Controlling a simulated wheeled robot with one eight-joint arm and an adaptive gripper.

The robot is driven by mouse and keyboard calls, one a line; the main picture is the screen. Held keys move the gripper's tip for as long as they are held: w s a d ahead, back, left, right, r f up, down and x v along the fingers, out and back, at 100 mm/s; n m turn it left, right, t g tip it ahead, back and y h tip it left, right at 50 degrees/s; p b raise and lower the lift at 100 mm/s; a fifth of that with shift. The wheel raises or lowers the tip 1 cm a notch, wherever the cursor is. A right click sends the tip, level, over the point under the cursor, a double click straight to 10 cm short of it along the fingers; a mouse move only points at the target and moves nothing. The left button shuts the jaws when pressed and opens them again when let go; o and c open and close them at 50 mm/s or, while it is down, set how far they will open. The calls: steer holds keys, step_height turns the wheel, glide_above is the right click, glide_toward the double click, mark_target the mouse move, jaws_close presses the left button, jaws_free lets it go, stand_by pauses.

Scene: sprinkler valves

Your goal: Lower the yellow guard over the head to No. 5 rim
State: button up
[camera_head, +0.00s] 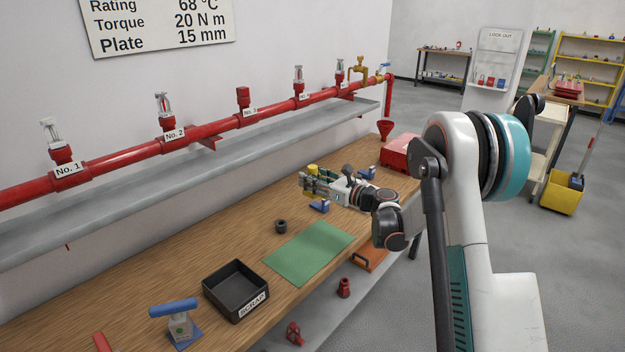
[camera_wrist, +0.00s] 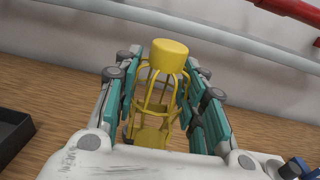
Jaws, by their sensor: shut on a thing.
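My gripper (camera_wrist: 157,110) is shut on the yellow guard (camera_wrist: 169,57), a cage of thin bars with a solid round cap. In the wrist view the guard stands between the teal finger pads, cap toward the top. In the head view my gripper (camera_head: 318,184) holds the guard (camera_head: 312,169) above the wooden bench, below and apart from the red pipe. The No. 5 sprinkler head (camera_head: 340,70) is on the red pipe at the far right of the row; its label is too small to read.
The red pipe (camera_head: 215,127) runs along the wall with several heads, above a grey trough (camera_head: 180,160). The bench holds a black scrap tray (camera_head: 222,299), a green mat (camera_head: 308,250), a dark ring (camera_head: 281,226) and a red box (camera_head: 397,152). A brass valve (camera_head: 359,70) is beside No. 5.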

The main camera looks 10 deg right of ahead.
mark_target(316, 168)
steer(key=shift+r+p, duration=0.75)
steer(key=shift+r, duration=1.15)
